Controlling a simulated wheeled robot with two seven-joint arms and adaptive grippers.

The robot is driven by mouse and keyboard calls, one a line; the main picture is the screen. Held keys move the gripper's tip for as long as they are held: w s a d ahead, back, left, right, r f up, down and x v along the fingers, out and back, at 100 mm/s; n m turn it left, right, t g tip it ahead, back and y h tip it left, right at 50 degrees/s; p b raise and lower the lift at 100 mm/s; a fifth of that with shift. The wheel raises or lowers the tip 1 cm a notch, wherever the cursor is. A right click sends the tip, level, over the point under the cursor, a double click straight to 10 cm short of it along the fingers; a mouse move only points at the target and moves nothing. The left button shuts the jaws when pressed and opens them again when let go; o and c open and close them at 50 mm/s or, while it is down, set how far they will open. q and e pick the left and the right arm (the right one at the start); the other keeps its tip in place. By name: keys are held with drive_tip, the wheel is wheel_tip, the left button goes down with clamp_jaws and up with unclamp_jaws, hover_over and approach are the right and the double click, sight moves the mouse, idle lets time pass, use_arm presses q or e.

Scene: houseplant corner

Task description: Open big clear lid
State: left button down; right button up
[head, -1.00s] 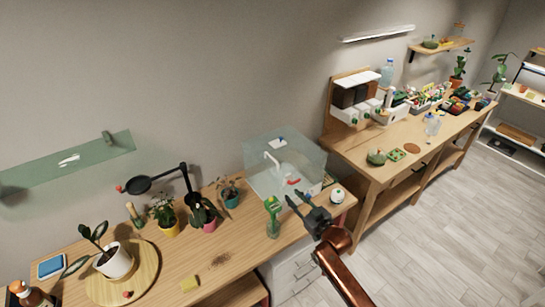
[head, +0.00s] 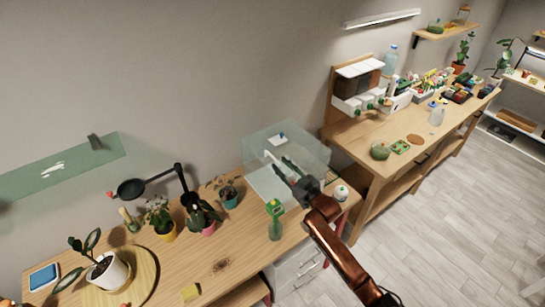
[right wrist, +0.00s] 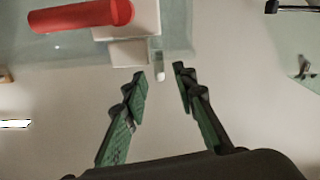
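The big clear lid (head: 300,137) is a see-through boxy cover over a white sink area at the right end of the near bench. It looks closed. A small blue and white piece (head: 281,138) shows on its top. My right gripper (head: 283,165) is in front of the lid and overlaps it in the head view; I cannot tell if it touches. In the right wrist view the right gripper's fingers (right wrist: 160,72) are spread with nothing between them. A red cylinder (right wrist: 80,15) and a pale block (right wrist: 128,52) lie beyond the fingertips. My left gripper is out of view.
A green spray bottle (head: 275,222) stands left of my right arm, and a white round item (head: 341,192) right of it. Potted plants (head: 203,218) and a black lamp (head: 132,188) stand to the left. A second bench (head: 375,138) with a dispenser is behind right.

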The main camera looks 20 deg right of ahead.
sight(276, 160)
drive_tip(key=x, duration=0.4)
drive_tip(key=shift+w+p, duration=0.15)
drive_tip(key=shift+p, duration=0.15)
drive_tip(key=shift+w+a, duration=0.1)
drive_tip(key=shift+w, duration=0.25)
drive_tip(key=shift+w+a, duration=0.15)
drive_tip(key=shift+w, duration=0.15)
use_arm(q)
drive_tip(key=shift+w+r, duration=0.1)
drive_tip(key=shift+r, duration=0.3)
use_arm(e)
clamp_jaws()
